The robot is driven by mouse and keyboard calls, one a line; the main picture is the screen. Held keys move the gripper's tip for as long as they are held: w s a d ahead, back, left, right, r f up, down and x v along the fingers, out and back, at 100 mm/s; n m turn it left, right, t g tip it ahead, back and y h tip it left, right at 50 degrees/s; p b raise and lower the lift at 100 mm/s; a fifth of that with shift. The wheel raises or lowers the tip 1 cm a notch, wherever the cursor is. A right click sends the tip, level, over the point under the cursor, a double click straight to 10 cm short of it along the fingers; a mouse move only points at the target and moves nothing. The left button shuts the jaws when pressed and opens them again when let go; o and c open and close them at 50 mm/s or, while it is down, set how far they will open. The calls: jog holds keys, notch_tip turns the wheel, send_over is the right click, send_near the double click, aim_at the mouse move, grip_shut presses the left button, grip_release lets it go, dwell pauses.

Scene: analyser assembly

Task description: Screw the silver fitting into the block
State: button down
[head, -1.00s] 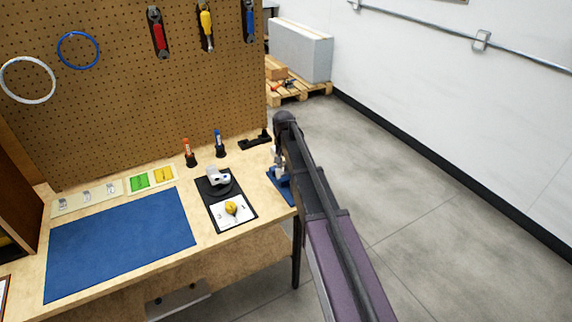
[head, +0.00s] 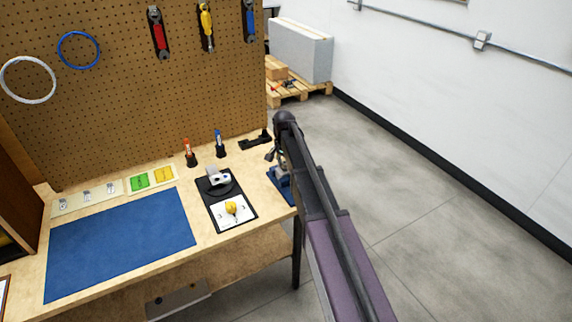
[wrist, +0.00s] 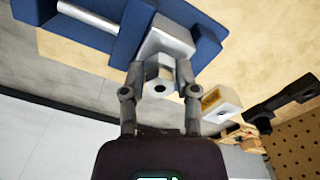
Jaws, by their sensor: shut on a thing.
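In the wrist view, my gripper (wrist: 160,88) is shut on the silver fitting (wrist: 159,76), a hex-sided piece with a dark hole in its near end. The fitting lies against the face of the grey block (wrist: 171,38), in line with it. How deep its thread sits is hidden. The block is clamped in the blue vise (wrist: 205,32). In the head view, the vise (head: 284,190) stands at the bench's right edge, partly behind my arm. My gripper (head: 273,158) is above it, with one dark finger showing to the left. The fitting cannot be made out there.
Two marker-like tools and a black holder (head: 257,139) stand behind. A blue mat (head: 120,240) lies clear at left.

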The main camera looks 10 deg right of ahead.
jog(key=shift+m, duration=0.8)
jog(key=m, duration=0.2)
jog(key=shift+w+m, duration=0.1)
jog(key=shift+m, duration=0.9)
jog(key=m, duration=0.3)
jog(key=shift+m, duration=0.5)
